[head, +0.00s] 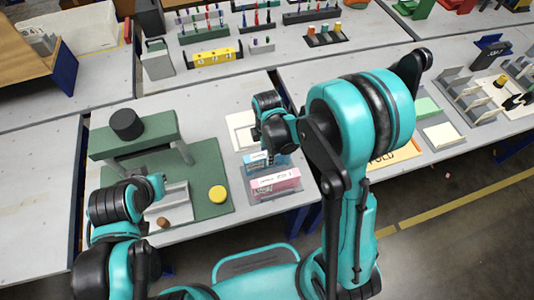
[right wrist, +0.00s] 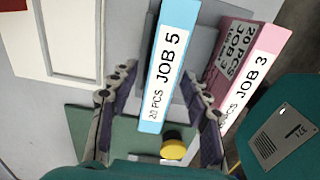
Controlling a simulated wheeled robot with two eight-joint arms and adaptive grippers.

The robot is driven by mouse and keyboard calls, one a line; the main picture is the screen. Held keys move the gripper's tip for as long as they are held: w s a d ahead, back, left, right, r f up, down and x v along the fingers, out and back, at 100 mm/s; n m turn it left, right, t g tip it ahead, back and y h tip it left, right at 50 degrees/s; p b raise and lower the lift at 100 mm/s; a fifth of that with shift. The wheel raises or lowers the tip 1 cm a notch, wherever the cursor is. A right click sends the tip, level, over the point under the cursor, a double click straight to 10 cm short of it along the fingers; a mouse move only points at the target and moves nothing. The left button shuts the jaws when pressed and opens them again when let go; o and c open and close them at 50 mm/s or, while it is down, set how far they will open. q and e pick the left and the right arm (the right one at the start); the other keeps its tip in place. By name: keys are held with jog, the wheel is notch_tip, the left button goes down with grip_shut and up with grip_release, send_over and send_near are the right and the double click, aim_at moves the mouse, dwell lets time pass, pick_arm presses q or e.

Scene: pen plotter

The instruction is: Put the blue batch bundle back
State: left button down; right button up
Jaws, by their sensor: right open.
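The blue bundle (head: 258,161) stands beside the pink bundle (head: 277,183) on a grey holder to the right of the green press. In the right wrist view the blue bundle (right wrist: 178,45) is labelled "JOB 5, 20 PCS" and the pink bundle (right wrist: 240,70) "JOB 3". My right gripper (right wrist: 158,78) is open, its fingers to either side of the blue bundle in that view. I cannot tell whether they touch it. In the head view my right wrist partly covers the blue bundle. My left gripper (head: 157,187) is by the press's front; its fingers are unclear.
The green press (head: 135,140) with a black knob stands on a green mat (head: 222,165) with a yellow disc (head: 217,194). A white framed panel (head: 240,130) lies behind the bundles. Pen racks (head: 205,35) stand farther back. Divided trays (head: 470,100) are at the right.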

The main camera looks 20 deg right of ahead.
notch_tip(320, 180, up, 11)
jog(key=p, duration=0.3)
jog(key=s+d+r+m+t, duration=0.2)
jog(key=s+r+m, duration=0.3)
jog(key=m, duration=0.4)
jog(key=s+d+r+m+t, duration=0.2)
jog(key=s+r+m+t, duration=0.3)
jog(key=m, duration=0.4)
jog(key=shift+s+d, duration=0.2)
jog(key=shift+d, duration=0.15)
notch_tip(320, 180, down, 6)
jog(key=b, duration=0.6)
jog(key=shift+f, duration=0.1)
